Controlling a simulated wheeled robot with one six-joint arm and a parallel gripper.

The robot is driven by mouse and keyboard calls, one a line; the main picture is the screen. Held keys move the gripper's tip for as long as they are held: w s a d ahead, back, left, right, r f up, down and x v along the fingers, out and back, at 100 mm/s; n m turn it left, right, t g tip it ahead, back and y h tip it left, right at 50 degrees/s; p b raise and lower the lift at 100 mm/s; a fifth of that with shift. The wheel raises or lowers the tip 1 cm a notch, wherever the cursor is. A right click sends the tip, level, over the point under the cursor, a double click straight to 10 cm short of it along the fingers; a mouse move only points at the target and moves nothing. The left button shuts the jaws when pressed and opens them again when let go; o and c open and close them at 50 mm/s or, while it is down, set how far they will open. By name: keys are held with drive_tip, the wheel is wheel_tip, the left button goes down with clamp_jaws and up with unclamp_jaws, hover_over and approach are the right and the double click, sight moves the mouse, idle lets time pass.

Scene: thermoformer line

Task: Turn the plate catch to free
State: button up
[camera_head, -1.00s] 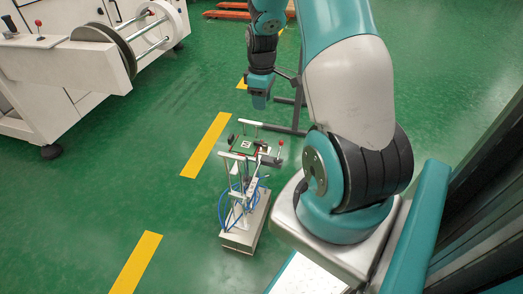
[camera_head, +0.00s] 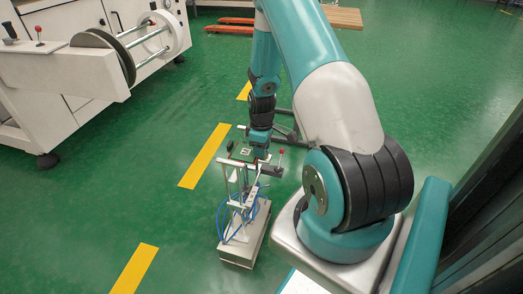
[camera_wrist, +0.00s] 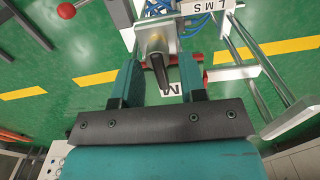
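The plate catch seems to be the dark tapered lever (camera_wrist: 160,72) on a grey metal block (camera_wrist: 158,38) in the wrist view. My gripper (camera_wrist: 158,68) is open, with one teal finger on each side of this lever. Gaps show between the lever and both fingers, and the fingers point toward the block. In the head view my gripper (camera_head: 259,150) is down at the top of the small stand (camera_head: 243,240); the stand's top parts partly hide the fingertips, and the lever cannot be made out there.
A red-knobbed lever (camera_wrist: 66,11) stands to the left in the wrist view. A white plate marked L M S (camera_wrist: 210,5) and blue hoses (camera_wrist: 195,22) are near the block. A white machine (camera_head: 60,80) stands at left; green floor lies between.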

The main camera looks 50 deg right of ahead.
clamp_jaws()
drive_tip(key=shift+m, duration=0.3)
drive_tip(key=m+p, duration=0.2)
drive_tip(key=m, duration=0.1)
drive_tip(key=shift+d+r+p, duration=0.1)
drive_tip(key=shift+d+p, duration=0.1)
drive_tip(key=shift+p, duration=0.1)
drive_tip(key=m+p, duration=0.1)
drive_tip(key=m, duration=0.1)
drive_tip(key=m+p, duration=0.1)
drive_tip(key=m, duration=0.1)
drive_tip(key=shift+d+m, duration=0.2)
drive_tip(key=shift+m, duration=0.2)
drive_tip(key=m, duration=0.1)
drive_tip(key=m+p, duration=0.1)
drive_tip(key=m, duration=0.2)
drive_tip(key=shift+s+d+m+p, duration=0.15)
drive_tip(key=shift+d+m+p, duration=0.1)
drive_tip(key=shift+m+p, duration=0.05)
drive_tip(key=m, duration=0.3)
drive_tip(key=m+p, duration=0.1)
drive_tip(key=shift+s+d+m, duration=0.15)
drive_tip(key=shift+s+m, duration=0.1)
drive_tip(key=shift+m, duration=0.15)
